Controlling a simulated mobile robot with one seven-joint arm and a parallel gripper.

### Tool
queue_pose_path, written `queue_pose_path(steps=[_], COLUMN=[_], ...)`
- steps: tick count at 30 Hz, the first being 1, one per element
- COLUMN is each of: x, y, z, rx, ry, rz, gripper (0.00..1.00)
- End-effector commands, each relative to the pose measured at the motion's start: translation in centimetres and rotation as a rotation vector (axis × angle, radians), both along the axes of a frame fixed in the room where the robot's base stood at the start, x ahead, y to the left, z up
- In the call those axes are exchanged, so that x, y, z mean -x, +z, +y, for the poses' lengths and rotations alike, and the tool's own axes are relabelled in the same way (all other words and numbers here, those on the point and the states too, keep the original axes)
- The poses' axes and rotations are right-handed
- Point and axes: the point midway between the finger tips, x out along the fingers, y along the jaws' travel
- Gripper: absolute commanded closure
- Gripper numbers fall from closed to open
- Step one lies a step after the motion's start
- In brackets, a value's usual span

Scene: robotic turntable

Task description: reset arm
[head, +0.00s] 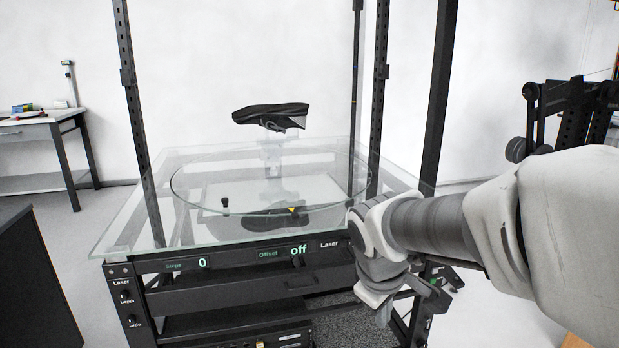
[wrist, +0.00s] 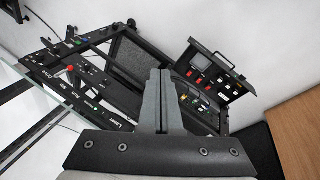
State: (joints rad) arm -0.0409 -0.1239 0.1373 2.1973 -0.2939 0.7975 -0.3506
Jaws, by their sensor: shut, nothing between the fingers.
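My gripper (wrist: 160,74) shows in the wrist view with its two grey fingers pressed together and nothing between them. In the head view my arm reaches in from the right and bends down at the front right corner of the turntable rack; I cannot make out the fingertips there. The glass turntable (head: 190,210) stands left of my arm. A black shoe (head: 270,116) sits on a clear stand above the glass. In the wrist view the fingers point toward the black rack frame (wrist: 130,45) and an open control box (wrist: 215,72); whether they touch is unclear.
A front panel (head: 230,262) reads "0" and "off". Black uprights (head: 140,110) rise around the glass. A side table (head: 40,122) stands far left and a dark cabinet (head: 35,285) near left. A wooden surface (wrist: 297,130) lies right in the wrist view.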

Motion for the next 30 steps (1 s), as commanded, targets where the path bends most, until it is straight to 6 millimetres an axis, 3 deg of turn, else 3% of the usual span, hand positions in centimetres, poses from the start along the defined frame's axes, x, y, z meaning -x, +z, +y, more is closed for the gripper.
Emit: queue_pose_path(steps=[6, 18, 20, 21, 30], x=[5.8, 14.0, 14.6, 14.4, 14.4], y=[3.1, 4.5, 5.2, 6.8, 13.7], z=[-1.6, -2.0, -1.9, -1.9, -1.9], rx=[-0.140, -0.424, -0.454, -0.448, -0.444], ry=[-0.249, -0.590, -0.620, -0.616, -0.611], rz=[-0.100, -0.218, -0.226, -0.222, -0.220], gripper=[1.00, 1.00, 1.00, 1.00, 1.00])
